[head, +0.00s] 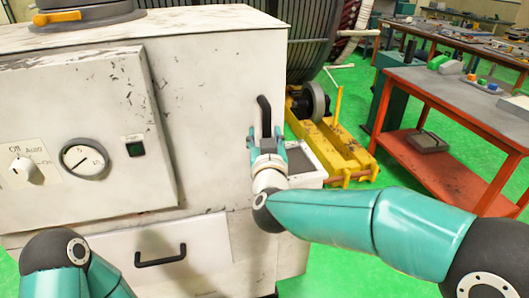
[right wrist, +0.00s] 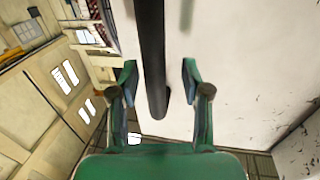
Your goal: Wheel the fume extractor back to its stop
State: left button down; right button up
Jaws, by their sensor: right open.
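The fume extractor (head: 215,110) is a large scuffed white cabinet filling the left half of the head view. A black upright handle (head: 264,113) is on its right side. My right gripper (head: 267,146) is open at the lower part of this handle. In the right wrist view the handle (right wrist: 152,60) runs between the two spread fingers (right wrist: 157,85), with a gap on each side. My left arm shows at the bottom left of the head view, but its gripper is out of view. No stop can be made out.
The cabinet front carries a gauge (head: 84,158), a knob (head: 22,166) and a drawer with a black pull (head: 161,256). A yellow floor frame (head: 335,145) stands behind it. An orange-framed workbench (head: 450,100) is at right. Green floor shows between them.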

jog(key=s, duration=1.1)
jog(key=shift+d+f, duration=0.15)
jog(key=shift+d, duration=0.1)
jog(key=shift+s, duration=0.1)
